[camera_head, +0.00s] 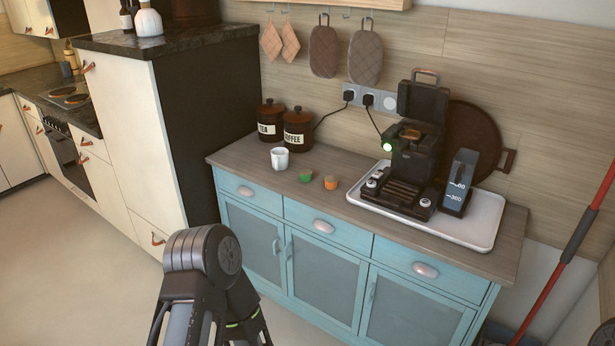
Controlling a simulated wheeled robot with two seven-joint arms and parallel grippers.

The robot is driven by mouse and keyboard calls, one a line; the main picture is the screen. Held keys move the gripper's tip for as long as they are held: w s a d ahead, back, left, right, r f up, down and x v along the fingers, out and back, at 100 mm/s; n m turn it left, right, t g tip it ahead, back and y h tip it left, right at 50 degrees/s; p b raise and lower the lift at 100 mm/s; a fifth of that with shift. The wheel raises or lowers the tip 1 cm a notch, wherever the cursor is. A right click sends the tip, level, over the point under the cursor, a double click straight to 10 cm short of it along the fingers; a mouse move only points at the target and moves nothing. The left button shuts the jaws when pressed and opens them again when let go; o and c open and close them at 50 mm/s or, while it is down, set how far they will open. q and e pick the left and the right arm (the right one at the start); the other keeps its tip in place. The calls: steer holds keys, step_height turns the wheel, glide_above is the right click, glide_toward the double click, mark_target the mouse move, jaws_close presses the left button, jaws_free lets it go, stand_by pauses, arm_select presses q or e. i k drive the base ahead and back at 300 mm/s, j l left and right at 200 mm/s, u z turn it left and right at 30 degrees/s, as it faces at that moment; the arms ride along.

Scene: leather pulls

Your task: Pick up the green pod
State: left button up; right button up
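The green pod (305,176) is small and sits on the wooden top of the blue cabinet, right of the white mug (279,158). An orange pod (331,182) lies just to its right, a small gap apart. The coffee machine (411,150) stands with its lid up on a white tray (479,226) farther right. A dark, jointed part of my own arm shows at the bottom centre, in front of the cabinet and well short of the pod. I cannot make out fingertips of either gripper.
Brown tea (270,121) and coffee (298,128) canisters stand behind the mug. A grey water container (458,183) stands on the tray's right side. A tall dark-sided cabinet (213,124) rises left of the wooden counter (352,198). The counter front near the pods is clear.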

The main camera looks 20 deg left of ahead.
mark_target(305, 174)
steer(key=i+j+z, duration=0.2)
steer(key=i+j, duration=0.15)
steer(key=j, duration=0.3)
steer(key=i+j+z, duration=0.25)
steer(key=j, duration=0.4)
steer(key=i+j+z, duration=0.1)
steer(key=j, duration=0.3)
steer(key=i, duration=0.1)
